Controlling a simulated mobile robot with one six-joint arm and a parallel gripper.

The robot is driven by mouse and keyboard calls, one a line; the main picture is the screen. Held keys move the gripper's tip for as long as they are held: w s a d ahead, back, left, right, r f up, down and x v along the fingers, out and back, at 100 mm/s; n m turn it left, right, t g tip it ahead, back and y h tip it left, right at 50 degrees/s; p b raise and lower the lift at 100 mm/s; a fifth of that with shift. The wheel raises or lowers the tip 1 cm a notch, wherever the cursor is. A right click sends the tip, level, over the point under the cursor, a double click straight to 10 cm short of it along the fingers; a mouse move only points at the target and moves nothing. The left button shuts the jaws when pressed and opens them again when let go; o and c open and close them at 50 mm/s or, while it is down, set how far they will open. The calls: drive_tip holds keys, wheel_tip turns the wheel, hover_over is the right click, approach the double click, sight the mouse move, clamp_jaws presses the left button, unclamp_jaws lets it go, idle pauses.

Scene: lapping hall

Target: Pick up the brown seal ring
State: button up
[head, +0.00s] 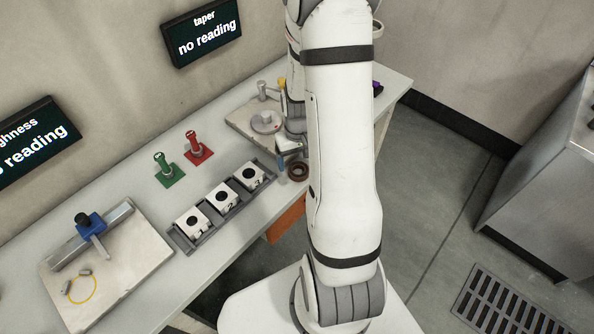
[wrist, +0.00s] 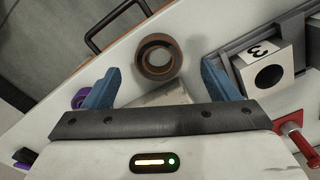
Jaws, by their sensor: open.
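The brown seal ring (wrist: 145,64) lies flat on the light bench top in the wrist view, beyond and between the two blue fingertips. In the head view the ring (head: 298,178) sits near the bench's front edge, just left of my white arm and partly beside it. My gripper (wrist: 158,84) is open, with nothing between its fingers. In the head view my gripper (head: 286,157) is above the bench, close behind the ring and largely hidden by my arm.
A rack (head: 177,240) of numbered blocks stands close left of the ring; block 3 (wrist: 284,55) is nearest. Green (head: 169,179) and red (head: 197,157) gauges stand behind. A plate (head: 237,119) with a round part lies at the back. A purple item (wrist: 80,97) shows beside one finger.

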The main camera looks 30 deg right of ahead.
sight(299, 174)
drive_tip(key=shift+d+f+p, duration=0.1)
drive_tip(key=shift+f+p, duration=0.25)
drive_tip(key=shift+f, duration=1.9)
drive_tip(key=c, duration=1.1)
